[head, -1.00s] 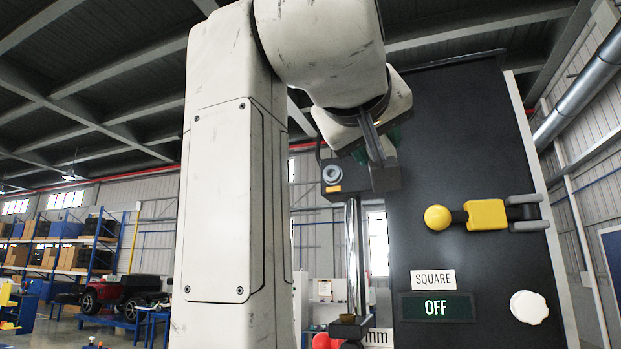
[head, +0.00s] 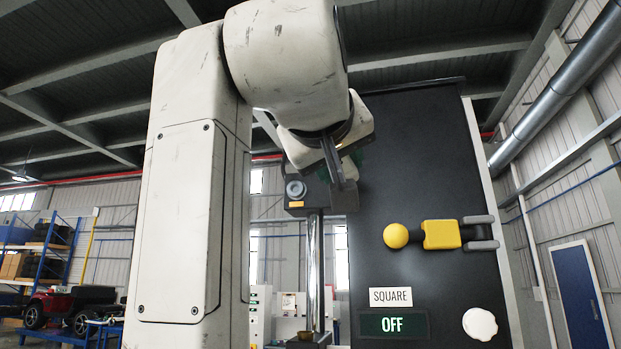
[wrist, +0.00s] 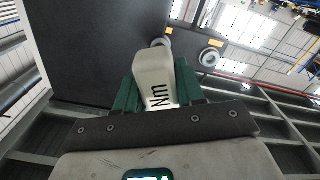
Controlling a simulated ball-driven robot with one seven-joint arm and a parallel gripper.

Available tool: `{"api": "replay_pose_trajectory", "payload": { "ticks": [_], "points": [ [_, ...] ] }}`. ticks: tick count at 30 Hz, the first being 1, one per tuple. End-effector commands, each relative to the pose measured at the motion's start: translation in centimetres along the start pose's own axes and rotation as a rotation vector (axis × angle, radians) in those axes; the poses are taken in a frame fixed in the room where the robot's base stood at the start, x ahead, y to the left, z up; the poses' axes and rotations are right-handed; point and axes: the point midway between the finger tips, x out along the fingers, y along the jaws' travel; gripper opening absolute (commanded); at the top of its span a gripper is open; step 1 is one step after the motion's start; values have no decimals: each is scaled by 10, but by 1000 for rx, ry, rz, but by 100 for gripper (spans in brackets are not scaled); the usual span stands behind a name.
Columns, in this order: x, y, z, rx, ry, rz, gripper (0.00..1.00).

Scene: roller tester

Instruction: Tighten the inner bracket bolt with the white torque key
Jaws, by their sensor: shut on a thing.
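My gripper (wrist: 157,88) is shut on the white torque key (wrist: 155,72), which is marked "Nm" and sits between the green fingers. In the wrist view the key's far end points toward a dark bracket. A round grey bolt head (wrist: 160,43) shows just beyond that end, partly hidden by the key; I cannot tell whether they touch. A second round grey bolt head (wrist: 210,57) stands clear to its right.
A tall dark panel (head: 425,130) stands right of my arm. It carries a yellow-handled lever (head: 441,234), a "SQUARE" label (head: 390,297), an "OFF" display (head: 394,324) and a white knob (head: 480,324). A shiny vertical post (head: 315,265) stands below the block.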

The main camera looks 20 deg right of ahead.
Motion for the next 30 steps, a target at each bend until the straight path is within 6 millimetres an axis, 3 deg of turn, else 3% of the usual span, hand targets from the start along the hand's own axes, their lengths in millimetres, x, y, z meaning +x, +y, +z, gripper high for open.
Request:
{"api": "replay_pose_trajectory", "payload": {
  "ticks": [30],
  "points": [
    [19,0,0,0,0,1,0]
  ]
}}
